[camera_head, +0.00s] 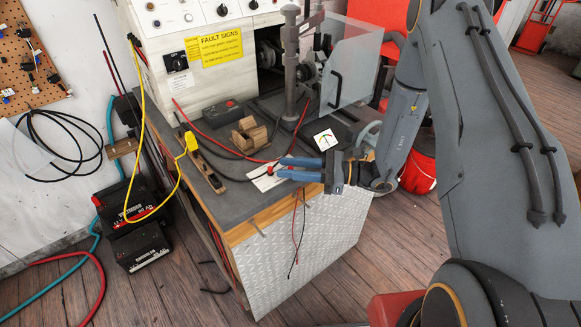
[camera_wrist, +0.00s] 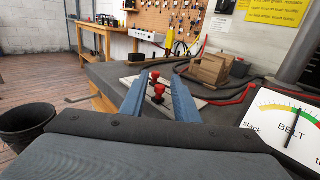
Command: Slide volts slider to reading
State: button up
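A white plate (camera_head: 263,184) lies near the front edge of the grey bench top; in the wrist view the plate (camera_wrist: 126,82) carries two red knobs, a farther one (camera_wrist: 155,76) and a nearer one (camera_wrist: 159,93). Which knob is the volts slider I cannot tell; no volts marking or reading is legible. My gripper (camera_head: 279,168) reaches in from the right over the plate. Its blue fingers (camera_wrist: 154,88) are apart, and both knobs show in the gap between them in the wrist view. I see no contact with either knob.
A BELT gauge card (camera_head: 325,140) stands to the right, near my gripper. A wooden block (camera_head: 249,136), red and black cables and a grey post (camera_head: 290,65) stand behind. A dark bucket (camera_wrist: 24,125) stands on the floor.

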grip_shut()
jog(key=shift+w+d, duration=0.1)
jog(key=shift+w+d+b, duration=0.45)
jog(key=shift+d+b, duration=0.05)
jog(key=shift+d, duration=0.2)
jog(key=shift+o, duration=0.9)
grip_release()
jog(key=shift+d, duration=0.2)
jog(key=shift+a, duration=0.15)
jog(key=s+d+b, duration=0.1)
jog(key=d+b, duration=0.1)
jog(key=d, duration=0.5)
jog(key=shift+s+d, duration=0.2)
jog(key=shift+d, duration=0.15)
